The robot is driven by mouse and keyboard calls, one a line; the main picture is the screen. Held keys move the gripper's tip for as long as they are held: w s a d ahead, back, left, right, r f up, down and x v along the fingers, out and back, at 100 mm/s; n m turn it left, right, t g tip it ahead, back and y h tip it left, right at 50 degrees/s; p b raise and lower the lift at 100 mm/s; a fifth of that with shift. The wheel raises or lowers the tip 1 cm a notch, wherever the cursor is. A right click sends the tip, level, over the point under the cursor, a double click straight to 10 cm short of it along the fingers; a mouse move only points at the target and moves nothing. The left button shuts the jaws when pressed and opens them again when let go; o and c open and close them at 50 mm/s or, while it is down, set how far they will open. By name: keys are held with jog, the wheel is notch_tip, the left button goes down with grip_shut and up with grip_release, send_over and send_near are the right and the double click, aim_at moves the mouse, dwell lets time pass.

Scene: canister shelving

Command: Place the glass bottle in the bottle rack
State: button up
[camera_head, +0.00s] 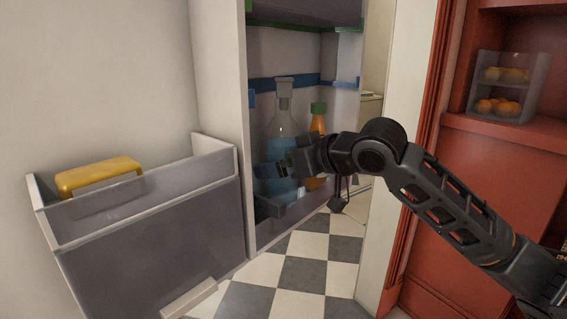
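A clear glass bottle (283,124) with blue liquid and a tall stopper stands upright in the recessed grey shelving at the centre. An orange bottle (317,122) with a green cap stands just right of it, partly hidden by my arm. My gripper (268,171) reaches in from the right and overlaps the lower half of the glass bottle. I cannot tell whether its fingers touch the bottle, or how far apart they are. A low dark ledge (296,209) runs below the bottles; which part is the bottle rack is unclear.
A grey open bin (150,240) with a yellow-lidded item (99,175) stands at left. A white panel (220,95) edges the shelving's left side. A red cabinet (500,165) at right holds a clear box of orange items (510,85). The checkered floor (305,245) is open below.

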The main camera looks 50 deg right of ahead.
jog(key=shift+r, duration=0.1)
jog(key=v, duration=1.2)
